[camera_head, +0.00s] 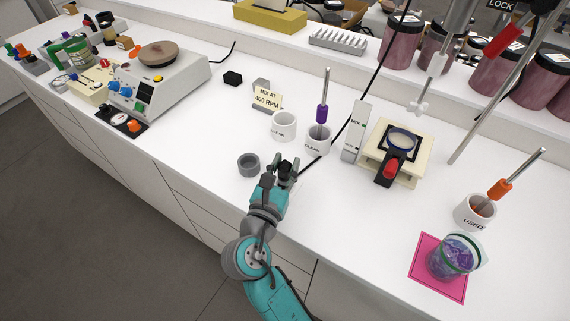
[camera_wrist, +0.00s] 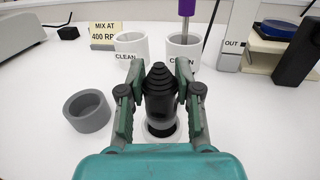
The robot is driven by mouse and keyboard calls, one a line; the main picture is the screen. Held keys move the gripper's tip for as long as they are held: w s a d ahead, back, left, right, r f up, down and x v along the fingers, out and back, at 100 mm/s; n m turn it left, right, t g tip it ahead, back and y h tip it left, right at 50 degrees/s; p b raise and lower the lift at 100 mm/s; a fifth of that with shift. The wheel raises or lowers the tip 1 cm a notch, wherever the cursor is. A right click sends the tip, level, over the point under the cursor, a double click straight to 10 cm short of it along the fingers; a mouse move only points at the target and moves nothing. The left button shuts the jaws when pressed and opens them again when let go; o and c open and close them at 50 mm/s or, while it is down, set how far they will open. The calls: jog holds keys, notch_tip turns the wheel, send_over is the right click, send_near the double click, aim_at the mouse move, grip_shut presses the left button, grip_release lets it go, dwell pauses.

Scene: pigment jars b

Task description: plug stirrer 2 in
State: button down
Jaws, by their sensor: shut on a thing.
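My gripper (camera_head: 287,168) is shut on a black ribbed plug (camera_wrist: 160,85), seen between the fingers in the wrist view. A pale ring shows at the plug's lower end; I cannot tell if it touches the table. No number shows, so I cannot tell which is stirrer 2. No matching socket is clearly visible.
A grey ring cup (camera_head: 248,164) stands left of my gripper. Two white CLEAN cups (camera_head: 284,127) stand beyond; one holds a purple-handled tool (camera_head: 322,113). A white upright block (camera_head: 355,131) and cream stand (camera_head: 411,171) are to the right. The counter right of my gripper is mostly clear.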

jog(key=shift+f, duration=1.15)
jog(key=c, duration=0.7)
grip_release()
jog(key=v, duration=1.2)
